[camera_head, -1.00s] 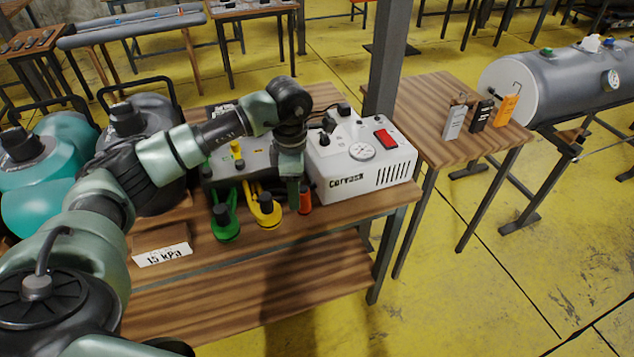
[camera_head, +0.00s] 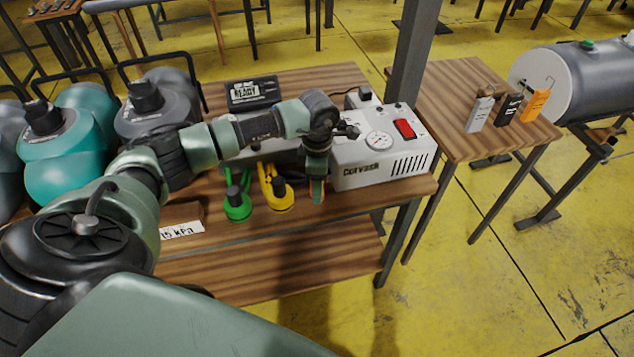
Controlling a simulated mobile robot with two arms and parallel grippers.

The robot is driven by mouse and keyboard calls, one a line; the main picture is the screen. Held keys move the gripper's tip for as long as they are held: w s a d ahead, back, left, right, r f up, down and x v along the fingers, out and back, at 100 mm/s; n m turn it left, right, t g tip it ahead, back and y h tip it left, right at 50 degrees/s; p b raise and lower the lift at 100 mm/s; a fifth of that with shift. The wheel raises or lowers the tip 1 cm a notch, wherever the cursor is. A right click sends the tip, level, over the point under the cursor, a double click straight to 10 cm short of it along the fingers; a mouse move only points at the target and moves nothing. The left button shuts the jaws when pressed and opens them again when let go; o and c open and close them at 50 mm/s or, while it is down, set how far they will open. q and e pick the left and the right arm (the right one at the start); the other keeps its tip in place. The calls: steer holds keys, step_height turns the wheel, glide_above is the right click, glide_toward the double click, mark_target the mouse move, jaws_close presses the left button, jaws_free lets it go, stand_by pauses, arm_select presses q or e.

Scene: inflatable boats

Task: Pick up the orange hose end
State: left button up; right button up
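My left gripper (camera_head: 317,188) points down at the front edge of the wooden table, in front of the white Corvash unit. The orange hose end (camera_head: 322,191) shows only as a thin strip beside the fingers; the gripper hides the rest. I cannot tell whether the fingers are open or shut on it. The yellow hose end (camera_head: 278,193) and the green hose end (camera_head: 237,204) stand to its left on the table. My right gripper is not in view.
A READY display (camera_head: 250,92) sits behind my arm. A side table (camera_head: 455,103) holds three small tags.

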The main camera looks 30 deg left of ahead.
arm_select(q)
jaws_close()
steer(key=shift+r, duration=0.1)
